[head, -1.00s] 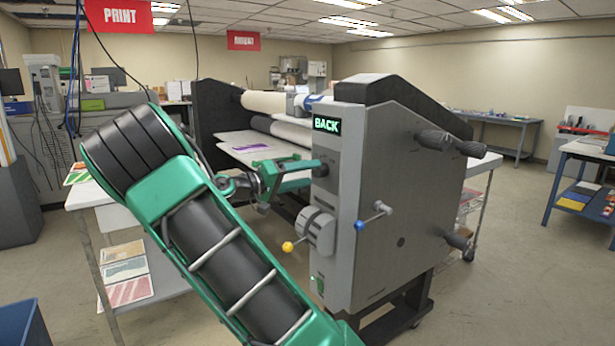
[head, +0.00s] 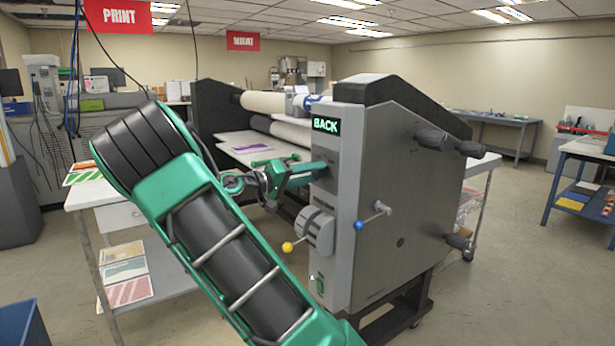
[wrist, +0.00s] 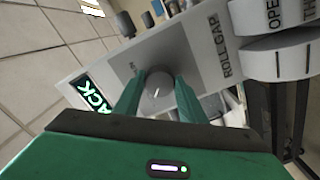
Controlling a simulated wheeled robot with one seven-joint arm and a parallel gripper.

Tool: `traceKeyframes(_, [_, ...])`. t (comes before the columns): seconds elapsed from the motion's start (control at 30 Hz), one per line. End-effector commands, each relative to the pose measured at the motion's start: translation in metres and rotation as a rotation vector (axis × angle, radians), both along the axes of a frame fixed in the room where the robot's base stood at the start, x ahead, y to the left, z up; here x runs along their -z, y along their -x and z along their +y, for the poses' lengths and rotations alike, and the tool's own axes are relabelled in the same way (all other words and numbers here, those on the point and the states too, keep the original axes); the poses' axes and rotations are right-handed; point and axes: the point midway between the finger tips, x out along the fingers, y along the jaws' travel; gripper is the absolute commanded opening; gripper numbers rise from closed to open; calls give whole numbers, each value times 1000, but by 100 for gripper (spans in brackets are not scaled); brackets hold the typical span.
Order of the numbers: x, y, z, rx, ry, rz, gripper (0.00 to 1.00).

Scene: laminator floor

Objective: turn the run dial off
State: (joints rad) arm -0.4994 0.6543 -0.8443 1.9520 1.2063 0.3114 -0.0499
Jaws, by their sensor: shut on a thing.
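The run dial (wrist: 158,84) is a round grey knob with a short white mark on the laminator's grey control panel (wrist: 205,60). My gripper (wrist: 157,98) is shut on it, one green finger on each side. In the head view my gripper (head: 318,171) reaches the upper part of the panel from the left, just below the lit green BACK display (head: 326,125). The fingers mostly hide the dial there.
Below the dial is a larger roll gap knob (head: 318,230) with a yellow-tipped lever (head: 288,247). A blue-tipped lever (head: 360,225) sticks out to its right. A green switch (head: 318,283) sits low on the panel. Rollers and a feed table (head: 235,140) lie behind my arm.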

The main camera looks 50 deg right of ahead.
Motion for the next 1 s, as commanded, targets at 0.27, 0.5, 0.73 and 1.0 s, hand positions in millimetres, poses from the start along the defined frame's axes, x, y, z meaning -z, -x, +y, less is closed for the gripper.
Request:
traceKeyframes(0.27, [3, -4, -2, -8, 21, -109, 14])
traceKeyframes(0.5, [3, -4, -4, -8, 65, -298, 14])
traceKeyframes(0.73, [4, -5, -5, -9, 110, -485, 14])
traceKeyframes(1.0, [3, -6, -5, -9, 152, -653, 14])
